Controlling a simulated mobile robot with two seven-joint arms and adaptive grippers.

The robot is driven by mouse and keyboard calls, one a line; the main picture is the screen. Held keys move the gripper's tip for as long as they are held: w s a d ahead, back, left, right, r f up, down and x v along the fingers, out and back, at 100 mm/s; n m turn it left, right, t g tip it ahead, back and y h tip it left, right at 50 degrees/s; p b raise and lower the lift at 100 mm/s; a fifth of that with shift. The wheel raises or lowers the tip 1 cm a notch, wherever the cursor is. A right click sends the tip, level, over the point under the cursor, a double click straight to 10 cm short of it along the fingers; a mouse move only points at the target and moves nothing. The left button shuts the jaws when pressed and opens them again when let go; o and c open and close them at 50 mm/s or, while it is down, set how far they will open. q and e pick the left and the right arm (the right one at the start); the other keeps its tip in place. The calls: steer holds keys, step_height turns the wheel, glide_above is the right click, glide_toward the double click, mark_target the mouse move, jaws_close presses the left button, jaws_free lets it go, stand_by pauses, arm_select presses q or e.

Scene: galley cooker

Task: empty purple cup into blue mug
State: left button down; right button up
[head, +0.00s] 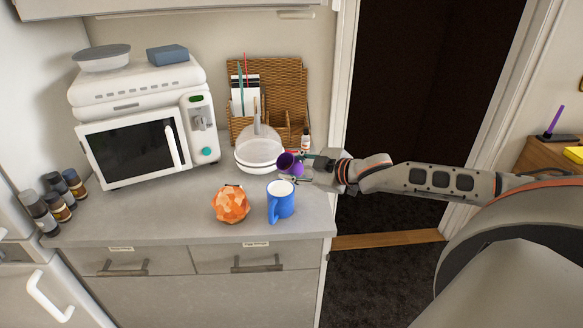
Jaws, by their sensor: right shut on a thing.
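The purple cup (288,162) is held by my right gripper (304,168), whose fingers are shut on it. The cup is tilted, with its open mouth facing left, and it is above and behind the blue mug. What is inside the cup is too small to tell. The blue mug (285,204) stands upright near the front right of the counter, with its handle toward the front left. The inside of the mug looks pale, and its contents cannot be made out. My left gripper is not in view.
An orange faceted object (230,204) stands close left of the mug. A microwave (140,130), several spice jars (60,205) and a wicker organizer (289,82) stand on the counter (165,215).

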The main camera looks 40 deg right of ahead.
steer(key=shift+n+h, duration=0.3)
steer(key=shift+n, duration=0.1)
steer(key=shift+d+n+h, duration=0.1)
steer(key=shift+n+h, duration=0.5)
steer(key=shift+n, duration=0.2)
steer(key=shift+n+h, duration=0.4)
steer(key=shift+n, duration=0.3)
steer(key=shift+f, duration=0.1)
steer(key=shift+n+h, duration=0.3)
steer(key=shift+n, duration=0.1)
